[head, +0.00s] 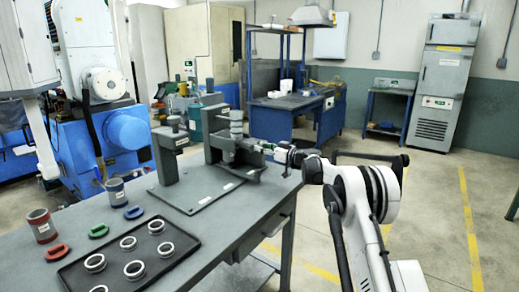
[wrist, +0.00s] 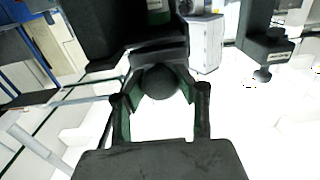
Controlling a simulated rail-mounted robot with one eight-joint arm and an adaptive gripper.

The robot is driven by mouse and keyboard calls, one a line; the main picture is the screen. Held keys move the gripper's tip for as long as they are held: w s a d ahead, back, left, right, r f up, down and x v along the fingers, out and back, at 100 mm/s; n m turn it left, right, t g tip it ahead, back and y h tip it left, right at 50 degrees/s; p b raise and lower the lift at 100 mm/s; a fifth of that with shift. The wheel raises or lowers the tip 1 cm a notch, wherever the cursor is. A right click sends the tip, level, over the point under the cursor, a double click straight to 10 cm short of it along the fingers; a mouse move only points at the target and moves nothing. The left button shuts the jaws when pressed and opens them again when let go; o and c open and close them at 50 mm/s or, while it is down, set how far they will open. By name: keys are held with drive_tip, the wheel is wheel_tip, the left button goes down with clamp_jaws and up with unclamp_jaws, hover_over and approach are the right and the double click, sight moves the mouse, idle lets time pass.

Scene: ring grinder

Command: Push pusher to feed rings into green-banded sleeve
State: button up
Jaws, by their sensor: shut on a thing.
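My gripper (head: 267,147) is at the right end of the grey fixture (head: 225,145) on the bench. In the wrist view, my gripper's fingers (wrist: 160,88) are shut on a dark round knob (wrist: 160,82), which looks like the pusher's end. The knob sits against a dark block of the fixture. A cylinder with a green part and a pale label (wrist: 158,12), likely the green-banded sleeve, shows partly beyond that block. A grey stacked cylinder (head: 237,126) stands upright on the fixture. The inside of the sleeve and any rings in it are hidden.
A black tray (head: 185,257) with several metal rings lies at the bench's front. A dark upright press (head: 168,150) stands left of the fixture.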

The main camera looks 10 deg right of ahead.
drive_tip(key=o, duration=1.1)
drive_tip(key=shift+d, duration=0.1)
drive_tip(key=shift+o, duration=0.2)
drive_tip(key=shift+s, duration=0.1)
drive_tip(key=b+v, duration=0.1)
drive_tip(key=v, duration=0.3)
drive_tip(key=shift+s+d, duration=0.25)
drive_tip(key=shift+s, duration=0.05)
drive_tip(key=shift+p+x, duration=0.55)
drive_tip(key=shift+x, duration=1.9)
